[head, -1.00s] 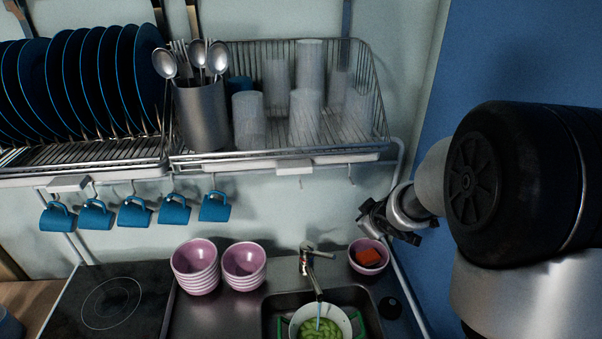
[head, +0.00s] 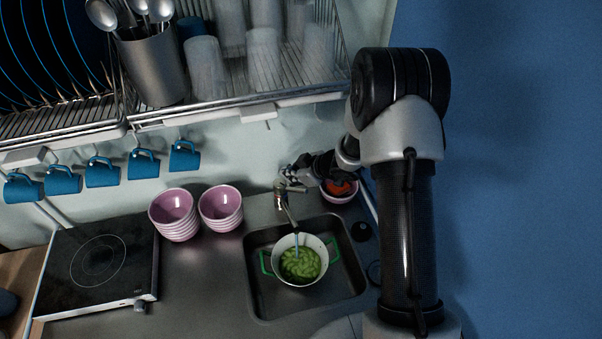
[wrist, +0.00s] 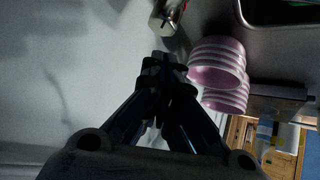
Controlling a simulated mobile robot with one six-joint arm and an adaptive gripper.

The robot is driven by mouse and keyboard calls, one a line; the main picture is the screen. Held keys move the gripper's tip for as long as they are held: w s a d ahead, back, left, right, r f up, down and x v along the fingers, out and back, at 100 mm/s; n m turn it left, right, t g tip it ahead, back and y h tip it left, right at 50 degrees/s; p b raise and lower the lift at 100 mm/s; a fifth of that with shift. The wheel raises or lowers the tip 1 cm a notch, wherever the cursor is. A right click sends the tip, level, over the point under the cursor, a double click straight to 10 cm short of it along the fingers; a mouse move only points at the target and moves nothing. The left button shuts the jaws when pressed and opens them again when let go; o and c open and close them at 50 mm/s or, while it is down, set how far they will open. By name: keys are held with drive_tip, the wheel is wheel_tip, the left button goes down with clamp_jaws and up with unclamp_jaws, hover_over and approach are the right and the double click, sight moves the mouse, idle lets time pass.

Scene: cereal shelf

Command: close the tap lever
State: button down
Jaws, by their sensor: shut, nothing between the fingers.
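The metal tap (head: 283,203) stands behind the sink, with a thin blue stream (head: 296,243) running from its spout into a pot. Its lever is small and partly behind my gripper in the head view, so I cannot make out its exact position. My gripper (head: 291,178) is beside the top of the tap, coming from the right. In the wrist view my shut, empty fingers (wrist: 164,66) point toward the tap (wrist: 167,14), which shows at the top edge. A small gap shows there; whether they touch the lever I cannot tell.
A white pot (head: 276,270) of green food sits in the sink (head: 262,307). Stacked pink bowls (head: 174,215) stand left of the tap. A pink bowl (head: 337,198) with something red is close under my wrist. Blue mugs (head: 103,173) hang from the rack above.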

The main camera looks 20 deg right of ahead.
sight(299, 191)
drive_tip(key=shift+s+d+f, duration=0.3)
drive_tip(key=shift+d+f, duration=0.2)
drive_tip(key=shift+f, duration=0.3)
drive_tip(key=shift+s+d+f, duration=0.25)
drive_tip(key=shift+d+f, duration=0.2)
drive_tip(key=shift+f, duration=0.35)
drive_tip(key=shift+f+b, duration=0.1)
drive_tip(key=shift+b, duration=0.25)
